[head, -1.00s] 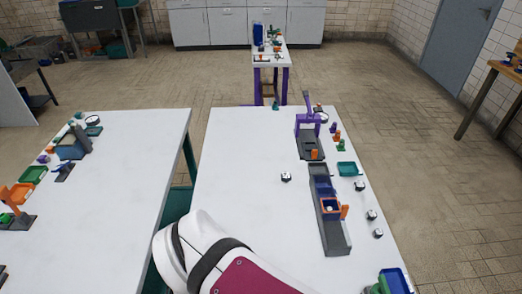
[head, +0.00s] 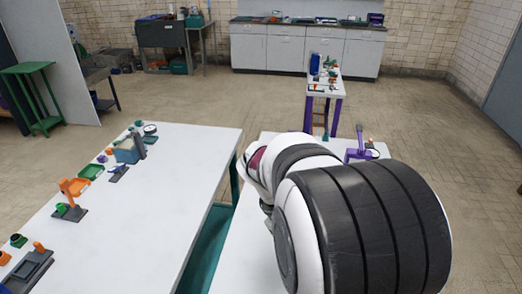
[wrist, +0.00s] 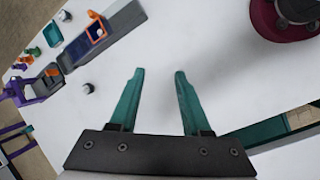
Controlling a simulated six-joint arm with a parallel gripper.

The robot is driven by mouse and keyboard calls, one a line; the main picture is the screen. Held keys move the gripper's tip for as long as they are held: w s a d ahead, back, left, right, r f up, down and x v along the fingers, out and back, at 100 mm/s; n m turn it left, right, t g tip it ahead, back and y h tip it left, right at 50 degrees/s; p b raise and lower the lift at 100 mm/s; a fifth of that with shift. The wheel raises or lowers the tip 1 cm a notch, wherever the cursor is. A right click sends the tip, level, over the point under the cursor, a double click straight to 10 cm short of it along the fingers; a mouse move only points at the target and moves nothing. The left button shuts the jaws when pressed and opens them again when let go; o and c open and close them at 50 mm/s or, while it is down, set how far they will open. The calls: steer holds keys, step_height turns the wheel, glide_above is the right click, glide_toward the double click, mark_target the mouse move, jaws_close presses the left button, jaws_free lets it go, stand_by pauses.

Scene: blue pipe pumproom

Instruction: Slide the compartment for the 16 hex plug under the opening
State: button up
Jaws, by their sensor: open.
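The slide unit is a long dark-grey rail (wrist: 122,22) with a blue sliding box (wrist: 78,48) and an orange square frame (wrist: 96,29) on it. It lies on the white table in the upper left of the wrist view. A pale round item shows inside the orange frame. Compartment markings are too small to read, so I cannot tell which is for the 16 hex plug. My gripper (wrist: 160,72) is open and empty above the bare table, to the right of and apart from the unit. In the head view my arm hides the unit.
A small dark-and-white piece (wrist: 88,88) sits on the table near the rail. A teal tray (wrist: 52,33) and a purple-handled device (wrist: 14,94) stand beyond it; the device also shows in the head view (head: 360,153). Another white table (head: 170,205) with fixtures is at left.

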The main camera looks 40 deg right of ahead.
steer(key=s+d+f+n+g+h, duration=0.15)
steer(key=d+f+n, duration=0.25)
steer(key=d, duration=0.6)
steer(key=s+d+f+n+g+h, duration=0.1)
steer(key=d+f+n+g, duration=0.2)
steer(key=d, duration=0.7)
steer(key=shift+t, duration=0.65)
steer(key=x, duration=1.6)
steer(key=shift+w+d+f, duration=0.1)
steer(key=shift+w+d, duration=0.05)
steer(key=shift+w, duration=0.25)
jaws_close()
